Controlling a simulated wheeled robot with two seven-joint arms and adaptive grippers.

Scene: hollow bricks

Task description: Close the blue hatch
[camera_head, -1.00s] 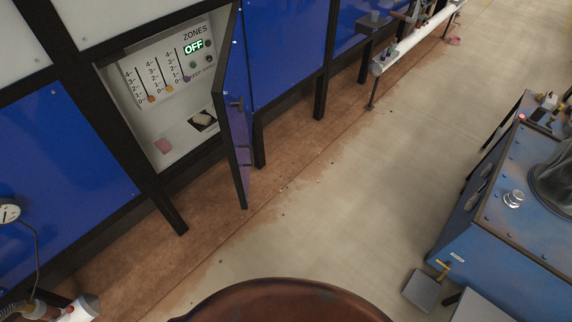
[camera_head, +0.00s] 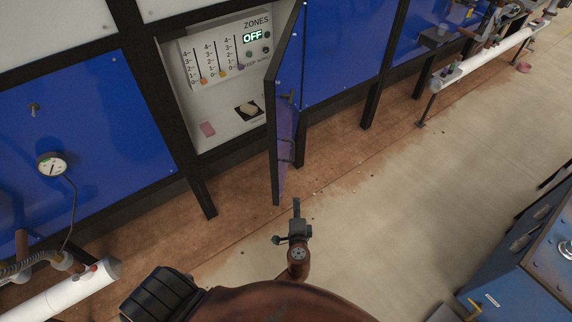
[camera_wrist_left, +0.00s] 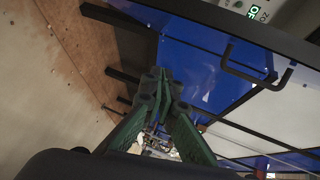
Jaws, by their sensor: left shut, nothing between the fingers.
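The blue hatch (camera_head: 289,112) stands swung open, hinged beside a lit compartment (camera_head: 225,85), and shows nearly edge-on with its dark frame. A handle (camera_head: 285,150) is on its face. My left gripper (camera_head: 297,204) is shut and empty, in front of the hatch's lower end and apart from it in the head view. In the left wrist view the shut fingers (camera_wrist_left: 160,88) point toward blue panels, with a black handle (camera_wrist_left: 258,70) to their right; the hatch's dark frame (camera_wrist_left: 215,18) runs above. My right gripper is not in view.
The compartment holds a slider panel (camera_head: 222,55) reading OFF, a pink item (camera_head: 208,129) and a pale item on a dark square. A pressure gauge (camera_head: 52,165) is at left. A blue machine (camera_head: 535,255) stands at right. The floor between is clear.

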